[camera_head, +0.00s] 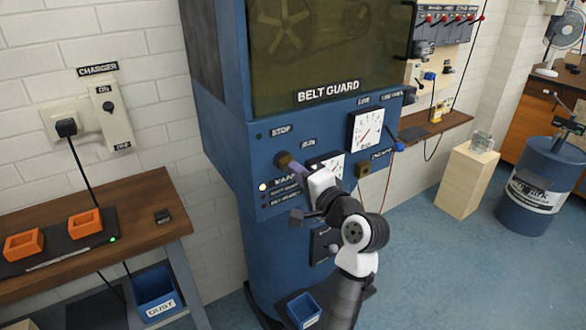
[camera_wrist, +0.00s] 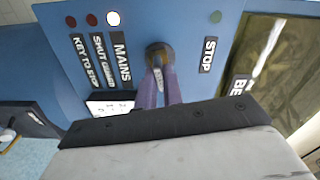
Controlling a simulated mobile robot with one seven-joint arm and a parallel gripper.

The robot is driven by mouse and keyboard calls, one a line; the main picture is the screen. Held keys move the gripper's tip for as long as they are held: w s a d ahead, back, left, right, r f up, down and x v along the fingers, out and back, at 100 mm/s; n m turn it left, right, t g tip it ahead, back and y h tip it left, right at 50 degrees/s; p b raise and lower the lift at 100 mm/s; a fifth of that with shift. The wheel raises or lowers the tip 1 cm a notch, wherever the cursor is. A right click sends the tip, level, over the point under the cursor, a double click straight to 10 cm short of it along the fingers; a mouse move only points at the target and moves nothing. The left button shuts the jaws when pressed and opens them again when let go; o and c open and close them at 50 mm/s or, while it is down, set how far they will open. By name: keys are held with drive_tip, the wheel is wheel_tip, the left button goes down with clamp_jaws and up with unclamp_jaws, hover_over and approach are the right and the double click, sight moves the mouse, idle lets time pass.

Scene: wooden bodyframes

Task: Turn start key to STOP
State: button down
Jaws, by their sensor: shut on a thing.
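The start key (camera_wrist: 158,78) shows in the wrist view as a thin light piece between my fingertips. It is at a round brown key switch (camera_wrist: 158,53) on the blue panel, between the MAINS and STOP labels. My gripper (camera_wrist: 159,86) is shut on the key, its purple-grey fingers reaching up to the switch. The STOP label (camera_wrist: 208,54) is right of the switch in this view. In the head view my gripper (camera_head: 297,169) meets the panel at the switch (camera_head: 283,158), below the STOP label (camera_head: 281,131). The key's exact angle is hard to tell.
The MAINS lamp (camera_wrist: 113,18) is lit white; the two lamps beside it are dark red. A green lamp (camera_wrist: 215,16) above STOP looks dim. The belt guard (camera_head: 320,50) is above the panel, and gauges (camera_head: 365,130) are to the right.

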drive_tip(key=shift+n+b, duration=3)
drive_tip(key=shift+n, duration=1.4)
drive_tip(key=shift+f, duration=0.1)
drive_tip(key=shift+n+b, duration=3)
drive_tip(key=shift+n, duration=0.6)
drive_tip(key=c, duration=1.5)
unclamp_jaws()
drive_tip(key=shift+o, duration=0.2)
